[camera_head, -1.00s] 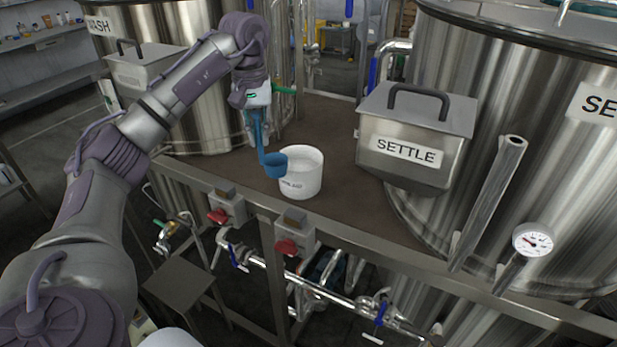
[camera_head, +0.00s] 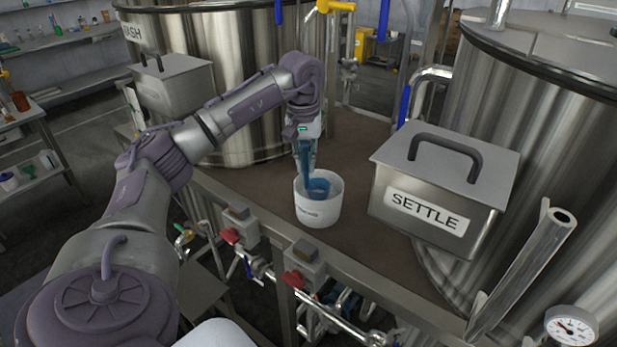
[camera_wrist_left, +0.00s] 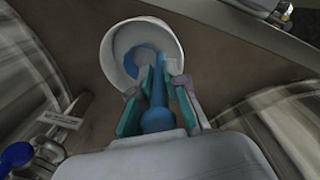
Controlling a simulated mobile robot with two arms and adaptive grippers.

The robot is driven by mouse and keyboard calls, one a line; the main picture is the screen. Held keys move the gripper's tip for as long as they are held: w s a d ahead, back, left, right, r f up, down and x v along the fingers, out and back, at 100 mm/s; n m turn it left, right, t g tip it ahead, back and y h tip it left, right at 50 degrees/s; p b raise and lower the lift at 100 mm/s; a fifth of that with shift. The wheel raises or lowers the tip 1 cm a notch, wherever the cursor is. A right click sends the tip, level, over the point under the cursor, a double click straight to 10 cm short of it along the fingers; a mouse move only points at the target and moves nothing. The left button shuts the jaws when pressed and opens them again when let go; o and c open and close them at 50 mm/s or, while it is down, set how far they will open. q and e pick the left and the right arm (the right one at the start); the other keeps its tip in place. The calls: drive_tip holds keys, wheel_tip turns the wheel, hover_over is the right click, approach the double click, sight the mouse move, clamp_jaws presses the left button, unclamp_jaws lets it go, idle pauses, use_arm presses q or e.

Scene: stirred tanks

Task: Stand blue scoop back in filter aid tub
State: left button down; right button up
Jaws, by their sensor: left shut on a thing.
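The blue scoop (camera_head: 317,187) hangs upright, bowl down, with its bowl inside the mouth of the white filter aid tub (camera_head: 318,213). The tub stands on the brown bench top between the tanks. My left gripper (camera_head: 306,158) is above the tub and shut on the scoop's handle. In the left wrist view the blue handle (camera_wrist_left: 157,95) lies between the two fingers, and the bowl shows within the rim of the tub (camera_wrist_left: 113,63). I cannot tell whether the bowl touches the tub's floor. My right gripper is not in view.
A steel box labelled SETTLE (camera_head: 430,212) stands right of the tub, before a large steel tank (camera_head: 540,130). Another tank (camera_head: 240,80) is behind my left arm. Valves with red handles (camera_head: 294,279) line the bench's front edge. Bare bench top (camera_head: 265,185) lies left of the tub.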

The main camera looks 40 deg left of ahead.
sight(306, 177)
use_arm(q)
drive_tip(key=f, duration=0.1)
drive_tip(key=f+p, duration=0.1)
drive_tip(key=f, duration=0.1)
drive_tip(key=shift+w+f, duration=0.2)
drive_tip(key=shift+f, duration=0.65)
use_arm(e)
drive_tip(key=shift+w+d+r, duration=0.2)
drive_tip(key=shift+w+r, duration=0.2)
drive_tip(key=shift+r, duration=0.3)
use_arm(q)
drive_tip(key=shift+f, duration=0.2)
drive_tip(key=c, duration=1.5)
unclamp_jaws()
drive_tip(key=shift+o, duration=0.2)
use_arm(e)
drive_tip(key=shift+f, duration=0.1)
use_arm(q)
drive_tip(key=shift+r, duration=0.1)
